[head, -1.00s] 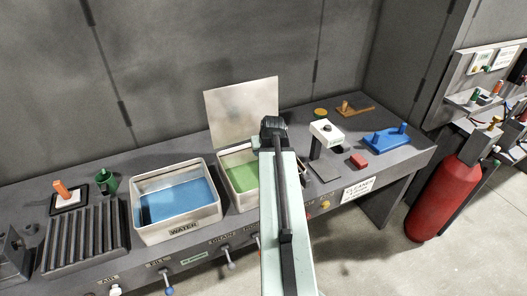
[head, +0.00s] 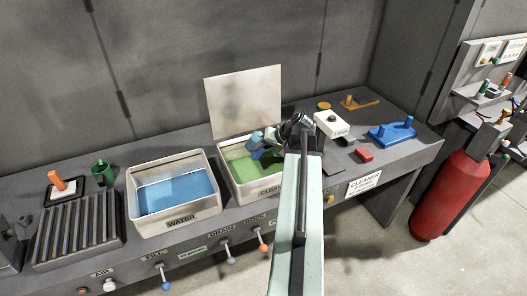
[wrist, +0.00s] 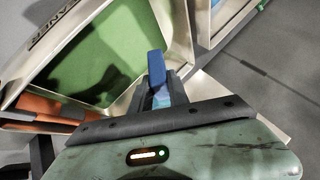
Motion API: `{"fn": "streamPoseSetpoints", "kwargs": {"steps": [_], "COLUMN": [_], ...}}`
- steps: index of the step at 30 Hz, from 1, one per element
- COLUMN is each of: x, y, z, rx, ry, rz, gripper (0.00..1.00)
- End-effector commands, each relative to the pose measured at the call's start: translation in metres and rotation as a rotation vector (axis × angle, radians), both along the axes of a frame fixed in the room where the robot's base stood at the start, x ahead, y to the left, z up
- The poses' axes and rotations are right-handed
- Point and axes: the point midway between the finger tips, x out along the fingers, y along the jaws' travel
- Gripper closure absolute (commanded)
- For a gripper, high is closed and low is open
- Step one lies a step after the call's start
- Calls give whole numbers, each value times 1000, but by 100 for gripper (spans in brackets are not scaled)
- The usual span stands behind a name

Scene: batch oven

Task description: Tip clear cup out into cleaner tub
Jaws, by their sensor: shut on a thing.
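The cleaner tub (head: 237,187) is a pale metal bin of green liquid, right of the water tub in the head view. Its raised lid stands behind it. My gripper (head: 259,150) is over the cleaner tub, reaching in from the right and pointing left. The wrist view shows my gripper (wrist: 158,80) above the green liquid with the tub's wall (wrist: 176,30) beside it. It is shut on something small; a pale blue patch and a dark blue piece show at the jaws. The clear cup's outline is hard to make out, and I cannot tell its tilt or contents.
The water tub (head: 217,200) stands left of the cleaner tub. The upright lid (head: 242,102) closes off the back. A white dispenser-like block (head: 331,123), a red block (head: 364,155) and a blue stand (head: 392,134) sit to the right. Levers (head: 227,252) line the bench front.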

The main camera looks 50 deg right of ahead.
Motion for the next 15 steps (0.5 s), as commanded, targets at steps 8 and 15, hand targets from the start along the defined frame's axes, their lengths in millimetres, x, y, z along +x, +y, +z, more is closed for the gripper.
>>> {"fn": "streamPoseSetpoints", "kwargs": {"steps": [8, 15], "x": [2, 3], "y": [2, 3], "z": [-4, -4], "rx": [130, 226], "ry": [-86, -149], "rz": [-1, -1], "gripper": [100, 100]}}
